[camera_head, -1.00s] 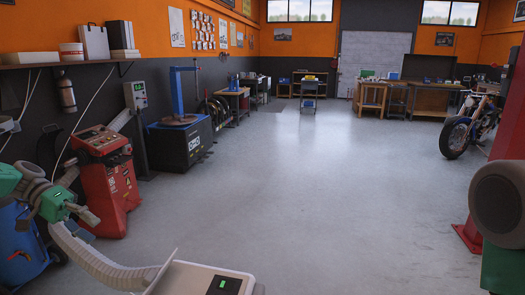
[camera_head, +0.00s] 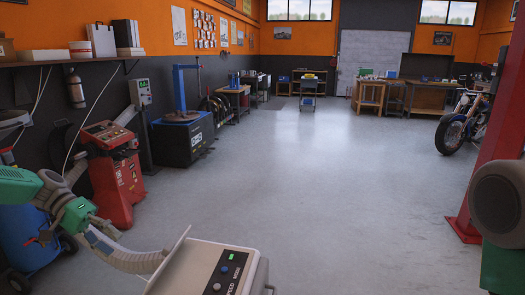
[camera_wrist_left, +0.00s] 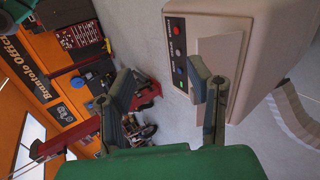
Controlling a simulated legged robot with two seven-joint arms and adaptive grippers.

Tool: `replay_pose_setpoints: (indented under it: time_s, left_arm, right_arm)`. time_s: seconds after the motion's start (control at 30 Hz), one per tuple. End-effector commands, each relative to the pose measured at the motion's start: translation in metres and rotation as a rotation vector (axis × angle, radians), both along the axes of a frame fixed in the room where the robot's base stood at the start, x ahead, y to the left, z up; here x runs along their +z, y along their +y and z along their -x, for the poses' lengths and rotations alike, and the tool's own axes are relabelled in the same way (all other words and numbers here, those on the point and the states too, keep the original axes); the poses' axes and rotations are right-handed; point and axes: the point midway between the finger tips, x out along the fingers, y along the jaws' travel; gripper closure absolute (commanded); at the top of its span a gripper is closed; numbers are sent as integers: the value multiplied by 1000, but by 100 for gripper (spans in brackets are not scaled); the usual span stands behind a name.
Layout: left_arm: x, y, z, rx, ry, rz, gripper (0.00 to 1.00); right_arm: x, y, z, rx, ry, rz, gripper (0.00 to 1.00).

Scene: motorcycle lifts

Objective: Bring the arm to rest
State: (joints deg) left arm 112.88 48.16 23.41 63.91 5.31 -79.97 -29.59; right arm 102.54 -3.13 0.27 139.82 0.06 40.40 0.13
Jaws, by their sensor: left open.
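My left arm comes in from the left edge in the head view. Its green-bodied left gripper (camera_head: 112,232) is above the floor, left of a white box with a control panel (camera_head: 205,265). In the left wrist view the two fingers of the left gripper (camera_wrist_left: 163,84) are spread apart with nothing between them. The white box (camera_wrist_left: 250,40) stands beyond the right finger there, with a red and a blue button on its panel. Whether a finger touches the box cannot be told. My right gripper is not in view.
A ribbed pale hose (camera_head: 140,261) runs beside the white box. A red machine (camera_head: 115,180) and a blue one (camera_head: 30,240) stand at the left. A red post (camera_head: 492,165) and a motorcycle (camera_head: 465,125) are at the right. The middle floor is clear.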

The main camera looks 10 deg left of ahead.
Motion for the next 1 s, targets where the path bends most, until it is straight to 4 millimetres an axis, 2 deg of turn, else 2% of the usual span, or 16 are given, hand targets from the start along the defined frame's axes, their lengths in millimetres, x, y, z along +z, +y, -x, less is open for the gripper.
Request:
replay_pose_setpoints:
  time_s: [0.27, 0.37, 0.47, 0.57, 0.6, 0.67, 0.7, 0.83, 1.0]
  left_arm:
    - [-64, -57, 12, 13, 70, -127, 53]
    - [-98, -86, 25, 16, 101, -200, 53]
    - [-142, -120, 51, 21, 133, -303, 53]
    - [-190, -153, 97, 25, 156, -436, 53]
    - [-207, -162, 118, 29, 157, -489, 53]
    - [-227, -172, 151, 34, 152, -566, 53]
    - [-238, -176, 173, 35, 145, -616, 53]
    - [-258, -177, 242, 39, 102, -751, 53]
    - [-255, -165, 305, 46, 33, -863, 53]
  right_arm:
    - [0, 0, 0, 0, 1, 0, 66]
    - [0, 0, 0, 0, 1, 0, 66]
    - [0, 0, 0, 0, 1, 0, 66]
    - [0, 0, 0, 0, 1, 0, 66]
    - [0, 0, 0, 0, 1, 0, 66]
    - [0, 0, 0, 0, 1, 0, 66]
    - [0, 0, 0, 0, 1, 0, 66]
    - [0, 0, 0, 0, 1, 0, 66]
    - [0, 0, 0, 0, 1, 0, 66]
